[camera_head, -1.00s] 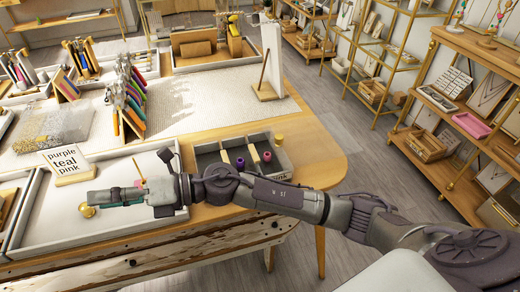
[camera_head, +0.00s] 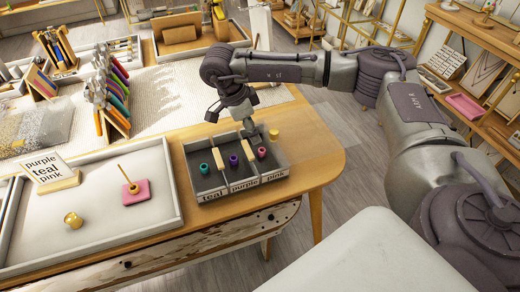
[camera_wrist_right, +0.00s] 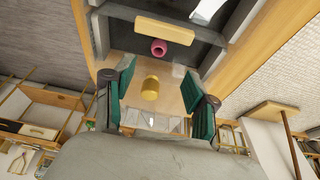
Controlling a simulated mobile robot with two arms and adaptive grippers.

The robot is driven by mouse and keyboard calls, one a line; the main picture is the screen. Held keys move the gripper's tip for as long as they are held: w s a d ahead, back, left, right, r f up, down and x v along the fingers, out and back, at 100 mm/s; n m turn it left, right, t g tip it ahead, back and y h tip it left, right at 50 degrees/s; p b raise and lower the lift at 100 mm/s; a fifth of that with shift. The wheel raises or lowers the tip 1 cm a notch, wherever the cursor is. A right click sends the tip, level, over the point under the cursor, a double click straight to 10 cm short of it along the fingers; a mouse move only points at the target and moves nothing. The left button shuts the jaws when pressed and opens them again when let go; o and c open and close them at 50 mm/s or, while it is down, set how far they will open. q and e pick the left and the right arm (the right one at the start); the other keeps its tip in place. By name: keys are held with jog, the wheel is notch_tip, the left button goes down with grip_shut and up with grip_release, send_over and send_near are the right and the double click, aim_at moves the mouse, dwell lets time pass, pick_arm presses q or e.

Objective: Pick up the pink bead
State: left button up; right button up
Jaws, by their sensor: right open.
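The pink bead (camera_head: 262,152) sits in the right compartment, labelled "pink", of a grey divided tray (camera_head: 190,150). My right gripper (camera_head: 252,134) points down over the back of that compartment, close to the bead. In the right wrist view the pink bead (camera_wrist_right: 159,47) shows its hole, beyond the open, empty jaws (camera_wrist_right: 158,88) and apart from them. A purple bead (camera_head: 233,160) and a teal bead (camera_head: 204,168) sit in the other two compartments. My left gripper is not in view.
Wooden bars (camera_head: 247,146) lie at the compartment dividers. A gold cylinder (camera_head: 274,134) stands on the table right of the tray. At left, a white tray (camera_head: 95,235) holds a pink-based peg stand (camera_head: 136,191) and a gold knob (camera_head: 73,220). A sign (camera_head: 47,170) reads "purple teal pink".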

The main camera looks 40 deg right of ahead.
aim_at(262, 153)
jog(key=x, duration=0.3)
jog(key=shift+d+f, duration=0.1)
jog(key=shift+f, duration=0.15)
jog(key=shift+d+f+p, duration=0.15)
jog(key=shift+f+p, duration=0.35)
jog(key=p+x, duration=0.1)
jog(key=x, duration=0.2)
jog(key=shift+s+d+f, duration=0.15)
jog(key=shift+d+f, duration=0.05)
jog(key=shift+f, duration=0.45)
jog(key=c, duration=0.9)
